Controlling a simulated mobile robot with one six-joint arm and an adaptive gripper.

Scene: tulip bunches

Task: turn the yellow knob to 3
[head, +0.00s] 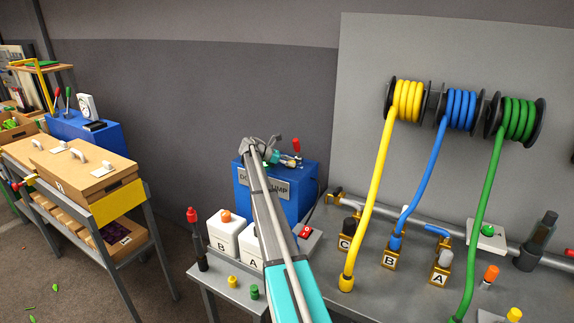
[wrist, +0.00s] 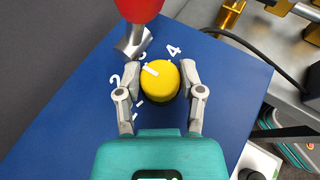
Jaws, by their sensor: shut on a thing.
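The round yellow knob (wrist: 162,88) sits on top of the blue pump box (wrist: 70,110), between my gripper's two fingers, in the wrist view. My gripper (wrist: 160,84) is shut on its sides. A white mark on the knob points to the upper left, roughly toward a partly hidden digit that looks like 3. The 4 shows at the upper right, the 2 at the left; a finger partly covers another digit below it.
A red-handled lever (wrist: 138,8) with a metal stem stands close beside the knob; its red top also shows in the head view (head: 296,144). White boxes marked A and B (head: 223,234) stand in front of the pump box. Hoses and pipework (head: 362,205) are at the right.

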